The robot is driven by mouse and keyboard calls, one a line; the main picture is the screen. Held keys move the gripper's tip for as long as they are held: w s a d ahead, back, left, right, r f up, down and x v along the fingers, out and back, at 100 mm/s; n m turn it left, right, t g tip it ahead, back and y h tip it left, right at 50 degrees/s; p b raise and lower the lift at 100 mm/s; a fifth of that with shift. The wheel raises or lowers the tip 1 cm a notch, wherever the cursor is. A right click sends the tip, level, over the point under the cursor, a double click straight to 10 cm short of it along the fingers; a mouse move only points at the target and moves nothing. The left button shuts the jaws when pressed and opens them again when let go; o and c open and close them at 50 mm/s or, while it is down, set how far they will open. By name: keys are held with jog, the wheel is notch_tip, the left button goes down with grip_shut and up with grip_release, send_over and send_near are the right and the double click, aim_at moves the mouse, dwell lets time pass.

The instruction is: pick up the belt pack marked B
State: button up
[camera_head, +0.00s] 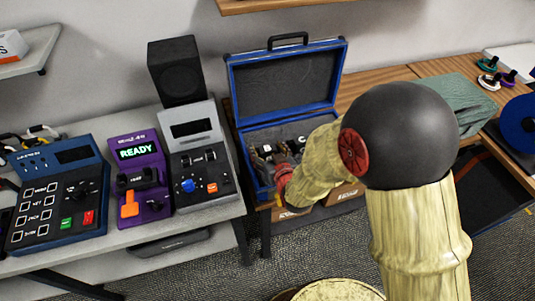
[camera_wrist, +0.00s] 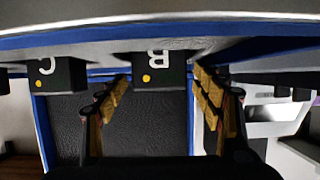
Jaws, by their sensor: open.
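The belt pack marked B (camera_wrist: 172,77) is a black box with a white letter and a yellow dot. In the wrist view it sits near the middle, its letter upside down, between the two finger tips of my gripper (camera_wrist: 161,84). The fingers are open, with a gap on each side of the pack; I cannot tell how far ahead of the tips it is. In the head view my gripper (camera_head: 268,165) reaches into the open blue case (camera_head: 236,105), and my arm hides part of the inside. I cannot make out the letter there.
A black pack marked C (camera_wrist: 70,76) stands left of B in the wrist view. The case's raised lid (camera_head: 285,83) stands behind my gripper. A table with a purple tester (camera_head: 122,150) and a grey device (camera_head: 215,185) is left of the case. A green cloth (camera_head: 455,100) lies right.

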jog(key=shift+c, duration=0.5)
jog(key=shift+r, duration=0.1)
jog(key=c, duration=1.3)
